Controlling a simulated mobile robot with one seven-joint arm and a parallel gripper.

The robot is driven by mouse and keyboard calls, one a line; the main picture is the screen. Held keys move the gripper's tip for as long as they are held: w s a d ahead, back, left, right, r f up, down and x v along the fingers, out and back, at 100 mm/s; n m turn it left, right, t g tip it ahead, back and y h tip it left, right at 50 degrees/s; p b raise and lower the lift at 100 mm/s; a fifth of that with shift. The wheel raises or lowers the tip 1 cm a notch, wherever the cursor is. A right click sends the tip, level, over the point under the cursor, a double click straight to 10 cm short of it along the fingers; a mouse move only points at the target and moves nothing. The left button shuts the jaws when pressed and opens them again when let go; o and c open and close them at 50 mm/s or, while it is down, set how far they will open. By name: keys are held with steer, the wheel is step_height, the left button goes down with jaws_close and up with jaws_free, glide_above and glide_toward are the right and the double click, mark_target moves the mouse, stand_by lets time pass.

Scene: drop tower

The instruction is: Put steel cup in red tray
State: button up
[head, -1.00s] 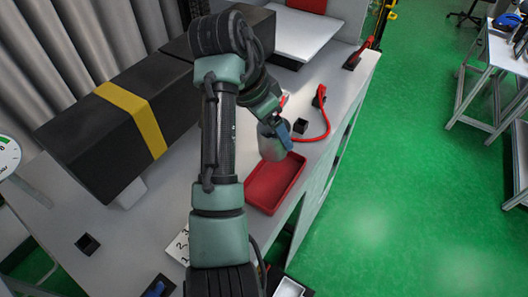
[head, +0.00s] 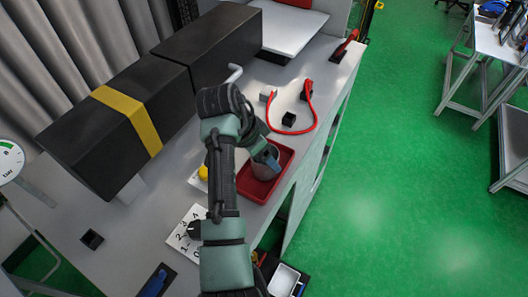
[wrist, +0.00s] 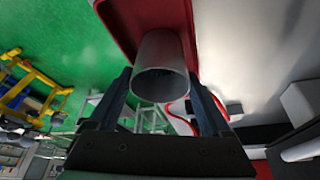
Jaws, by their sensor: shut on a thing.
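The steel cup (head: 261,171) is a grey metal cylinder, upright within the outline of the red tray (head: 259,192). My gripper (head: 268,158) is shut on the cup. In the wrist view the cup (wrist: 160,66) sits between the two dark fingers of my gripper (wrist: 160,82), with its open mouth facing the camera. The red tray (wrist: 117,22) shows behind it. I cannot tell whether the cup's base touches the tray floor. My arm covers the tray's left side in the head view.
A red cable (head: 300,129) and a small black block (head: 289,119) lie beyond the tray. Long black boxes (head: 85,150) stand at the left. A numbered white plate (head: 186,237) lies nearer. The bench edge drops off right of the tray to green floor (head: 400,200).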

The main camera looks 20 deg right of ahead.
steer(key=o, duration=1.4)
steer(key=shift+c, duration=0.2)
steer(key=shift+r, duration=0.15)
steer(key=w+a+r+n+t+h, duration=0.15)
steer(key=r+t, duration=0.25)
steer(key=r, duration=0.7)
steer(key=w+a+r+n+t+b, duration=0.1)
steer(key=w+a+r+n+t, duration=0.3)
steer(key=r, duration=0.7)
steer(key=r+n+t, duration=0.1)
steer(key=r+t, duration=0.4)
steer(key=r, duration=0.6)
steer(key=s+a+r+n+t+y, duration=0.2)
steer(key=s+a+r+n+t, duration=0.2)
steer(key=s+r, duration=0.5)
steer(key=s+a+r+n+t+y, duration=0.3)
steer(key=s+a+r+t, duration=0.3)
steer(key=s+r+t, duration=0.3)
step_height(320, 180, up, 4)
steer(key=shift+a+r+n, duration=0.1)
steer(key=shift+a+n, duration=0.15)
steer(key=shift+n, duration=0.5)
